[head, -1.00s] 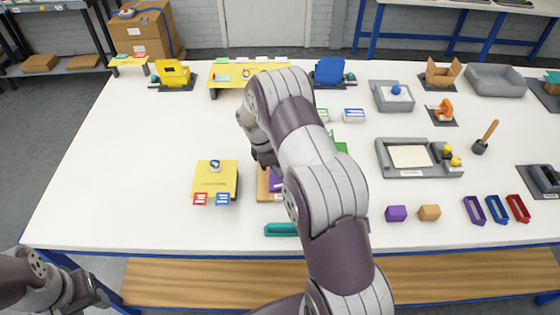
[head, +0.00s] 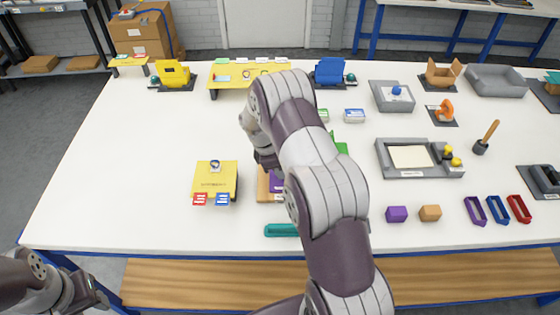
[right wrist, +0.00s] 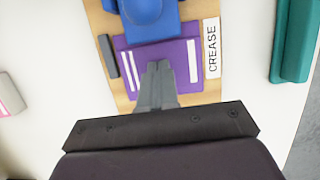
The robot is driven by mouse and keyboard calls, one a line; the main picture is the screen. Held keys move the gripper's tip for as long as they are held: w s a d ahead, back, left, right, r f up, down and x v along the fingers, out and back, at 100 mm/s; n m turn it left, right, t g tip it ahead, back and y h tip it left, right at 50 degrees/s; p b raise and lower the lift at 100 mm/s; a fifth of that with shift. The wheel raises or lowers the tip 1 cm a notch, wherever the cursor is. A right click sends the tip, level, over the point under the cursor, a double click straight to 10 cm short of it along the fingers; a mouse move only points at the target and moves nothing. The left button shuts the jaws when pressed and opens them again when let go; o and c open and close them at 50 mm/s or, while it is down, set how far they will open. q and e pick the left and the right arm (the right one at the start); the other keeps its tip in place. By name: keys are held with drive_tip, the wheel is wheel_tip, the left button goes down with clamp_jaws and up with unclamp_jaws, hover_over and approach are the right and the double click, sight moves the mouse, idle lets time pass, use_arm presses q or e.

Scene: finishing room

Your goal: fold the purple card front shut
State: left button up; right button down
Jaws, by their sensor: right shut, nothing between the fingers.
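The purple card (right wrist: 178,62) lies on a wooden board (right wrist: 97,20) marked CREASE, with white strips near its left and right sides. A sliver of the purple card (head: 276,186) shows in the head view; my right arm hides most of it. A blue block with a rounded knob (right wrist: 148,12) covers its top part in the right wrist view. My right gripper (right wrist: 158,66) is shut and empty, its fingertips over the middle of the card; I cannot tell whether they touch it. My left gripper (head: 92,300) is at the lower left, away from the table top; its jaws are unclear.
A teal bar (head: 282,230) lies in front of the board. A purple block (head: 396,214) and an orange block (head: 430,213) sit to the right.

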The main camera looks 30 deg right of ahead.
wheel_tip(320, 180, up, 9)
drive_tip(key=p, duration=0.7)
idle(0.6)
